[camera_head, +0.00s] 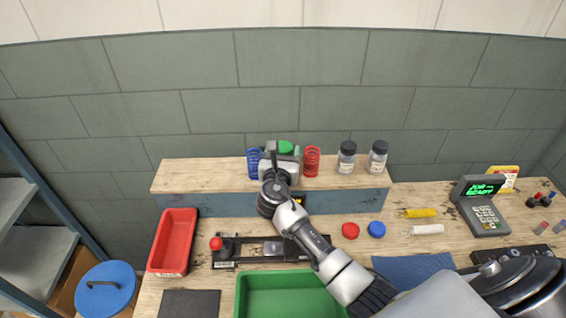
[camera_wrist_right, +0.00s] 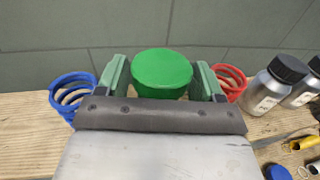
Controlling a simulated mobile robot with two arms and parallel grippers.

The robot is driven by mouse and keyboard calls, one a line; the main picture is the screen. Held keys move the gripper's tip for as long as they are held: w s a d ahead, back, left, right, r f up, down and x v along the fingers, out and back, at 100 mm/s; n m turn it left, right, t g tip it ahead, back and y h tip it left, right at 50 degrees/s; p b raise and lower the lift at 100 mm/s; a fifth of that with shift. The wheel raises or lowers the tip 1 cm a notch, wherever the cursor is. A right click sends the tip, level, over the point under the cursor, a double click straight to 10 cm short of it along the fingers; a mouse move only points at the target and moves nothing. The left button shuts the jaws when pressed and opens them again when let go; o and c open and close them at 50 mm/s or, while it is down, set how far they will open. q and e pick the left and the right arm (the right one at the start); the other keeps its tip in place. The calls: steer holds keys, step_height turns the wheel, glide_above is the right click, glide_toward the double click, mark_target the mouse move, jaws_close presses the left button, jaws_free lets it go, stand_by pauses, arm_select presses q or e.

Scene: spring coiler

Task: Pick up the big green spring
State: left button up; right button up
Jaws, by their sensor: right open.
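The big green spring (camera_head: 285,147) stands on the raised wooden shelf, mostly hidden behind my right gripper in the head view. In the right wrist view, a solid round green top (camera_wrist_right: 161,70) shows between the fingers; any coils below it are hidden. My right gripper (camera_wrist_right: 161,80) is open, one finger on each side of the green top, with a small gap visible on both sides. It also shows in the head view (camera_head: 283,152) over the shelf. My left gripper is not in view.
A blue spring (camera_head: 254,162) and a red spring (camera_head: 311,161) stand close on either side. Two capped bottles (camera_head: 346,158) stand further right on the shelf (camera_head: 220,176). Below are a red tray (camera_head: 172,242), a green tray (camera_head: 242,296) and a keypad device (camera_head: 482,206).

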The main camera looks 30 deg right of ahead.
steer(key=c, duration=0.8)
